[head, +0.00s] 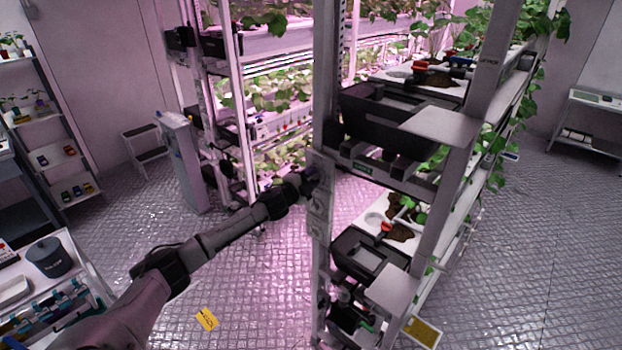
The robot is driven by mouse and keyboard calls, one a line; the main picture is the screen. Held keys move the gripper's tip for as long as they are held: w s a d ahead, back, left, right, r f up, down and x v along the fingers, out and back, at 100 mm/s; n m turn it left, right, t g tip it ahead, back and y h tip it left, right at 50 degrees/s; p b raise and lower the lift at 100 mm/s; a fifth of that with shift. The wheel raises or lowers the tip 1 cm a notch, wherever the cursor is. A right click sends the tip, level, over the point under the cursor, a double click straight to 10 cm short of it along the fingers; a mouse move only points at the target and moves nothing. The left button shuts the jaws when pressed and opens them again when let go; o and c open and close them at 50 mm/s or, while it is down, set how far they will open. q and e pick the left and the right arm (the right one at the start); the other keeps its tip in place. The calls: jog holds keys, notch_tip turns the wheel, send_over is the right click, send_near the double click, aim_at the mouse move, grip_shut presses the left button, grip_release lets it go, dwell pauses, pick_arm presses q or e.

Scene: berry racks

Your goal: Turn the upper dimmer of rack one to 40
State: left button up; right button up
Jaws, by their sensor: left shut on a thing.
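The near rack (480,95) stands right of centre, with a pale narrow panel (319,215) on its front left post. My left arm reaches in from the lower left, and my left gripper (308,180) is at the upper part of this panel. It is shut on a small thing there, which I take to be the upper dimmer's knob. The gripper hides the knob, and its setting cannot be read. A lower part of the panel shows below the gripper, too small to make out. My right gripper is not in view.
Black bins (385,120) and plant trays fill the near rack's shelves, and a grey plate (440,122) juts out at its front. A second lit rack stands behind. A bench with a dark pot (50,257) is at lower left. The floor between is mostly clear, with a yellow card (207,319).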

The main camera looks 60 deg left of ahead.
pick_arm(q)
jog(key=o, duration=0.9)
jog(key=shift+s, duration=0.15)
jog(key=shift+s+d+f, duration=0.15)
jog(key=shift+s+d, duration=0.05)
jog(key=shift+s, duration=0.35)
jog(key=b+v, duration=0.2)
jog(key=v, duration=1)
jog(key=shift+s, duration=0.15)
